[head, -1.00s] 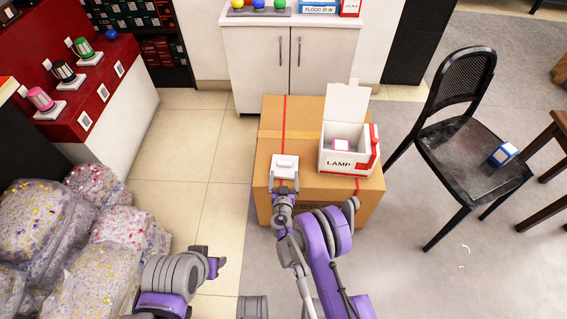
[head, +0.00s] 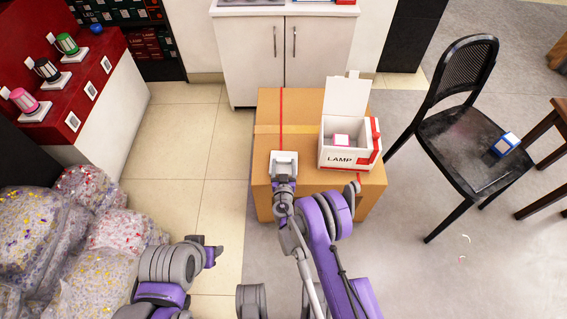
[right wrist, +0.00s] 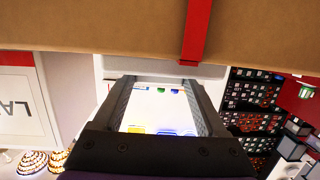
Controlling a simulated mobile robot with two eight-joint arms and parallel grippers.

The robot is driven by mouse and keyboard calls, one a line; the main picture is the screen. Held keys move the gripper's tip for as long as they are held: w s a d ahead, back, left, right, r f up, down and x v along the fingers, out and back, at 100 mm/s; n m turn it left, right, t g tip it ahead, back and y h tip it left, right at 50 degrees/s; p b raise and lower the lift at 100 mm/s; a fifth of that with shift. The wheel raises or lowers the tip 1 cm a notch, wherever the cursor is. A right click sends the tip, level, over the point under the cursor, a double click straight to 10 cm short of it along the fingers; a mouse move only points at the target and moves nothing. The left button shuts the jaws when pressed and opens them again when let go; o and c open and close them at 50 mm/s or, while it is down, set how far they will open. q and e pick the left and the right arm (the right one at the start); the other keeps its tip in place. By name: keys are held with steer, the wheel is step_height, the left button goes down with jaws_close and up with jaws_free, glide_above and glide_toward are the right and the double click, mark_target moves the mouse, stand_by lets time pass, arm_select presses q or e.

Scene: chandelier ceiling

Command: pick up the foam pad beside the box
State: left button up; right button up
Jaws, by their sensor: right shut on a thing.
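The foam pad (head: 284,157) is a small white block at the near left of the cardboard box top, left of the lamp carton. My right gripper (head: 284,170) is shut on it from the near side. In the right wrist view the pad (right wrist: 155,68) is a pale slab spanning the tips of the two dark fingers (right wrist: 160,90). I cannot tell whether it touches the box. The white LAMP carton (head: 338,156) has its lid up and a pink and white item inside.
The large cardboard box (head: 300,110) has a red strap and bare top behind the pad. A black chair (head: 455,160) stands right, with a blue and white box (head: 505,144) on it. Filled clear bags (head: 40,235) lie left. A white cabinet (head: 285,55) stands behind.

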steer(key=shift+c, duration=1.3)
steer(key=shift+r, duration=0.1)
